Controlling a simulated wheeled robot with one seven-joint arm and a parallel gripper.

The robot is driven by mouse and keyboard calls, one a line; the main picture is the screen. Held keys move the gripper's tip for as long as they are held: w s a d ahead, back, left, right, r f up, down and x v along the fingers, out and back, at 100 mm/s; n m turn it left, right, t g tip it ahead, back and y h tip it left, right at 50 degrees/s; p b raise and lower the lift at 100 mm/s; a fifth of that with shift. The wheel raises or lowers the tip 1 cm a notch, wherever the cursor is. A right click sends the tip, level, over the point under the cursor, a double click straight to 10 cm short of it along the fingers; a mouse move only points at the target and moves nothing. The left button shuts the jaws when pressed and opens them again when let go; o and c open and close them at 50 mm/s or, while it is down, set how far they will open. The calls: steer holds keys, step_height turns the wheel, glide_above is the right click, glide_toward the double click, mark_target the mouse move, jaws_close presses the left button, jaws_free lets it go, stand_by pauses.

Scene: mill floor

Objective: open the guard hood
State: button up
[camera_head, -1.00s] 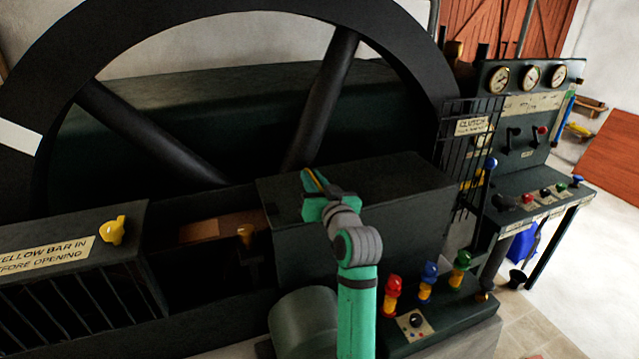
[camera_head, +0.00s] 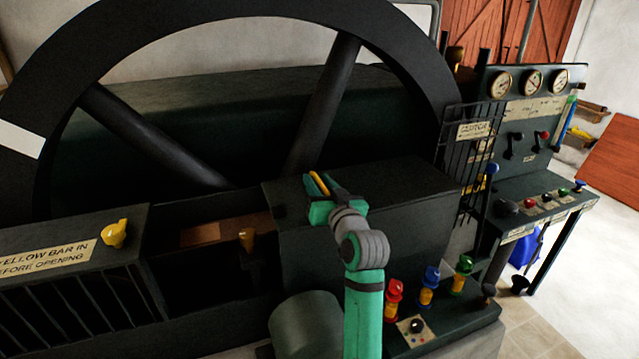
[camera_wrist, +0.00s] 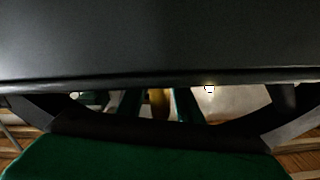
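I take the guard hood (camera_head: 370,205) to be the dark box-shaped cover in front of the big wheel; it looks closed. My gripper (camera_head: 326,186) is over its top left part, fingers pointing away. A small yellow piece (camera_head: 318,184) shows between the fingers. In the wrist view, the two green fingers stand apart with an orange-yellow piece (camera_wrist: 159,103) between them and gaps on both sides. Contact with it cannot be told. A yellow knob (camera_head: 115,233) sits on the slatted cover at left, beside a sign about a yellow bar in before opening.
A spoked flywheel (camera_head: 160,135) rises behind. A panel with red, blue and green-topped knobs (camera_head: 429,285) stands right of my arm. A barred clutch gate (camera_head: 465,150) and gauge console (camera_head: 525,115) are farther right.

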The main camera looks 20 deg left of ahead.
steer(key=v, duration=1)
steer(key=shift+s+d, duration=0.25)
steer(key=shift+w, duration=0.1)
